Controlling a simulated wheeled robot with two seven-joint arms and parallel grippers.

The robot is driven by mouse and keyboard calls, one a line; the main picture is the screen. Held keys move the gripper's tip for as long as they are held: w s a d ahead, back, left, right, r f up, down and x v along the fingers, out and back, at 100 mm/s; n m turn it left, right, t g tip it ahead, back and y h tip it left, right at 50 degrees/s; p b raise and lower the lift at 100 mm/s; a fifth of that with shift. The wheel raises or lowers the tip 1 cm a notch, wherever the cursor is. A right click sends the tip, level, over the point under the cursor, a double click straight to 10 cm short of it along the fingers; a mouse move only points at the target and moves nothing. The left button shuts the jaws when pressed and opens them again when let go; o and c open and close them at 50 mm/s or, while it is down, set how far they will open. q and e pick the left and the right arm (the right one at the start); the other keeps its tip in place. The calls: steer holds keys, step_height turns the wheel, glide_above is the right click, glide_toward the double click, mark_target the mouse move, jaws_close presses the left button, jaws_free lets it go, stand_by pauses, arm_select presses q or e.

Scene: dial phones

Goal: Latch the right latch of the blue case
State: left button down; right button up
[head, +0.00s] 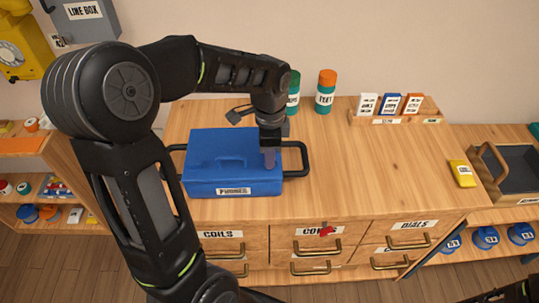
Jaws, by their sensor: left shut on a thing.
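The blue case (215,178) stands on the wooden cabinet top, lid down, with a "PHONES" label on its front and a black side handle at each end. My left gripper (269,158) points down over the right part of the case. It is shut on a small greyish part there, which looks like the right latch, though the fingers hide most of it. I cannot tell the latch's position. A blue carrying handle shows on the lid, left of my gripper. My right gripper is out of view; only a dark bit of that arm shows in the bottom right corner.
Two green jars with coloured lids, one orange-lidded (325,92), stand behind the case. A wooden card rack (385,119) is at the back right. A yellow packet (462,174) and a dark tray (522,176) lie further right. The cabinet top (390,170) right of the case is clear.

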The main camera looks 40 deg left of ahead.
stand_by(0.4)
arm_select(q)
steer(key=c, duration=1.5)
jaws_free()
step_height(320, 180, up, 8)
steer(key=shift+f, duration=0.1)
